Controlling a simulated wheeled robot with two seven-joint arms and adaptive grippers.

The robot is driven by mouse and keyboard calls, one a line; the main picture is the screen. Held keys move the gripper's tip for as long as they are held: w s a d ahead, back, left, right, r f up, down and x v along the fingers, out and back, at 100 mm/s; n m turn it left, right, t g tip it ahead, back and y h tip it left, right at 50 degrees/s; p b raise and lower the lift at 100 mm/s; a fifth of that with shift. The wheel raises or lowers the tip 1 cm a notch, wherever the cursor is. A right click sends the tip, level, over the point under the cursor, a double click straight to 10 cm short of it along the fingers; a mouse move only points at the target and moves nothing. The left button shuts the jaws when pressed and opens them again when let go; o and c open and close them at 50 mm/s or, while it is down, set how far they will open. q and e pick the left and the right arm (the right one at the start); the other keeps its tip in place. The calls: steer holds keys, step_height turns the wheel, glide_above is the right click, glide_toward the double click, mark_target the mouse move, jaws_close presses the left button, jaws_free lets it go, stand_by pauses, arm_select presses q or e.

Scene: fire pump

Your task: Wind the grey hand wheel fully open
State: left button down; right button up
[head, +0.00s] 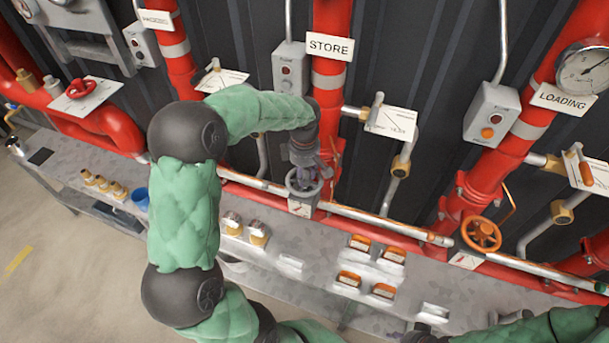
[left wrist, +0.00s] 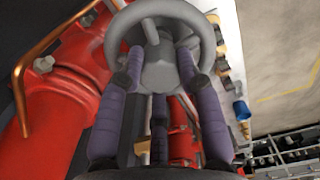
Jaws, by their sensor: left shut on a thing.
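The grey hand wheel (head: 304,187) sits on the red piping below the STORE sign, near the middle of the head view. My left gripper (head: 304,166) comes down on it from above and hides part of its rim. In the left wrist view the grey wheel (left wrist: 160,62) fills the top middle, with its rim, hub and a spoke showing. The purple fingers of my left gripper (left wrist: 160,75) reach onto the wheel on both sides of the hub and are shut on it. My right arm shows at the bottom right of the head view, but its gripper cannot be made out.
An orange hand wheel (head: 482,234) is on the right pipe, and a red one (head: 80,89) is at the far left. A grey bench (head: 320,262) below holds several orange-topped items. Red pipes and a silver rail (head: 385,222) run close around the grey wheel.

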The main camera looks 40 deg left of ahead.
arm_select(q)
steer(key=shift+s+d+f+n, duration=0.2)
steer(key=shift+s+f+n, duration=0.15)
steer(key=shift+n, duration=0.35)
steer(key=n+b, duration=0.1)
steer(key=n, duration=0.3)
steer(key=shift+f, duration=0.1)
steer(key=n, duration=0.4)
steer(key=shift+b, duration=0.4)
steer(key=c, duration=1)
jaws_free()
steer(key=shift+o, duration=0.2)
